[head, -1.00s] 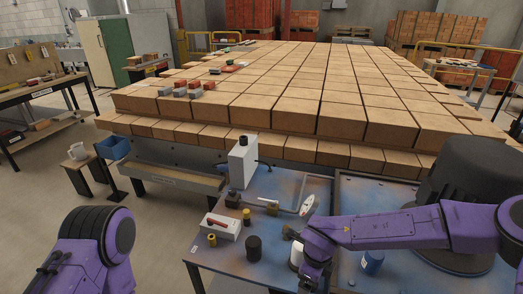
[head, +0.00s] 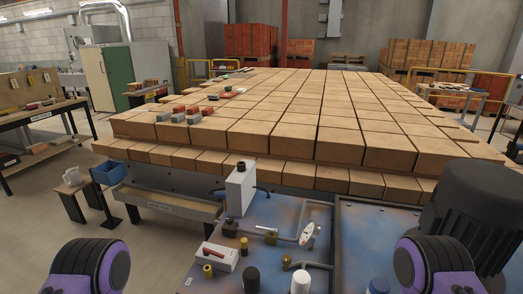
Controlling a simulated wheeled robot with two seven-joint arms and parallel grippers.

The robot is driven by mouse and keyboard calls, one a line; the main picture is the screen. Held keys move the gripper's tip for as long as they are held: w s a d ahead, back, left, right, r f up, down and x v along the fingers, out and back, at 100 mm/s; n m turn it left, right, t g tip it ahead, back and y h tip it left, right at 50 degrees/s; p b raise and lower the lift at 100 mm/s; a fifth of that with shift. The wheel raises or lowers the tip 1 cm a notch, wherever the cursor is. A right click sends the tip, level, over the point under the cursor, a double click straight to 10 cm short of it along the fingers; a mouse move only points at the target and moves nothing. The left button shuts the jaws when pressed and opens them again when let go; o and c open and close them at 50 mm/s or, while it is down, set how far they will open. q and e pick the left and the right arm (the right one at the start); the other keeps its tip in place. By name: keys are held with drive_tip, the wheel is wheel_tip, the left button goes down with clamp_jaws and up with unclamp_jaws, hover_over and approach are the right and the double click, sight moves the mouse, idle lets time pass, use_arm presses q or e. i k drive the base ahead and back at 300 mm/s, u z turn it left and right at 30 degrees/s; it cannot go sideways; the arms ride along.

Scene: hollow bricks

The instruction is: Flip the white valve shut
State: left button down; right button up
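A small white lever (head: 266,229) sits above a brass valve body (head: 271,238) on a grey pipe (head: 287,240), on the blue bench (head: 222,287) in the head view. The lever looks roughly in line with the pipe, but it is too small to tell its exact setting. A white round dial or disc (head: 308,233) stands tilted at the pipe's right end. Only purple and black links of my two arms show at the lower left and lower right. Both grippers are out of the picture, apart from the valve.
A white box with a red handle (head: 215,255), a black-capped cylinder (head: 251,279) and a white cylinder (head: 301,281) stand at the bench front. A tall white box (head: 240,190) stands behind. Stacked bricks (head: 290,120) fill the back; a dark motor (head: 482,215) stands right.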

sight(271, 231)
drive_tip(key=u, duration=0.55)
drive_tip(key=k, duration=0.65)
drive_tip(key=u, duration=0.6)
drive_tip(key=i, duration=1.3)
drive_tip(key=z, duration=0.9)
